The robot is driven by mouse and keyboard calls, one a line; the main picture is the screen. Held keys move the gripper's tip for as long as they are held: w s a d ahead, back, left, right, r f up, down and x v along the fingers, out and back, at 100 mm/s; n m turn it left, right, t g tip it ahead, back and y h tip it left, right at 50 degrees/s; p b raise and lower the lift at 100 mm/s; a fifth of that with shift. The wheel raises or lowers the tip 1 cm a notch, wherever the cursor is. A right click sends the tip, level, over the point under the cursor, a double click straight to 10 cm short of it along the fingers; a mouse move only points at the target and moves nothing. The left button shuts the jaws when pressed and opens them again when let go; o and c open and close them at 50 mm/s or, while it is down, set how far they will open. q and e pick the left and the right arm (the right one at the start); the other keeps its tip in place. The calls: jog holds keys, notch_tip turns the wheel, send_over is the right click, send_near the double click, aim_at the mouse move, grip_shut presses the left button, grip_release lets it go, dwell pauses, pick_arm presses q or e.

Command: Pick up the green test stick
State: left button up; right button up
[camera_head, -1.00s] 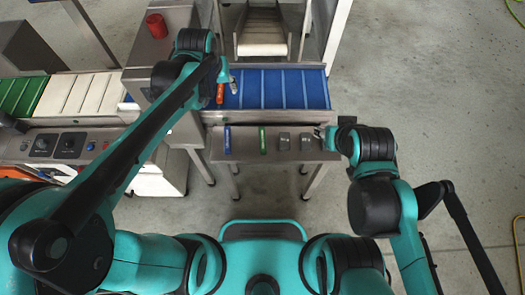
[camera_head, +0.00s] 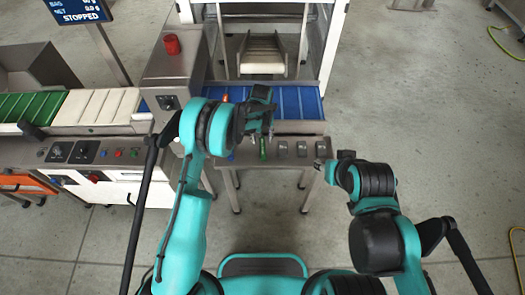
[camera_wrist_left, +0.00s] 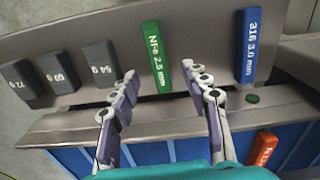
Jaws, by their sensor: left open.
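The green test stick (camera_wrist_left: 153,55), marked "NFe 2.5 mm", lies on a narrow steel shelf (camera_wrist_left: 200,25). In the head view the stick (camera_head: 263,149) shows just below my left gripper (camera_head: 259,134). In the left wrist view my left gripper (camera_wrist_left: 160,76) is open and empty. Its fingertips lie on either side of the stick's near end in the picture; I cannot tell the height gap. My right gripper (camera_head: 320,166) is near the shelf's right end; its jaws are too small to read.
A blue stick (camera_wrist_left: 247,45) lies right of the green one in the wrist view, and several grey weights (camera_wrist_left: 100,63) lie left. An orange stick (camera_wrist_left: 262,148) is on the blue belt (camera_head: 290,101).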

aim_at(263, 148)
pick_arm(q)
jog(key=f, duration=0.1)
jog(key=f+b, duration=0.1)
jog(key=f, duration=0.3)
jog(key=shift+s+d+f+b, duration=0.2)
jog(key=shift+s+f+b, duration=0.05)
jog(key=shift+b, duration=0.1)
jog(key=shift+f, duration=0.4)
jog(key=c, duration=0.3)
grip_shut()
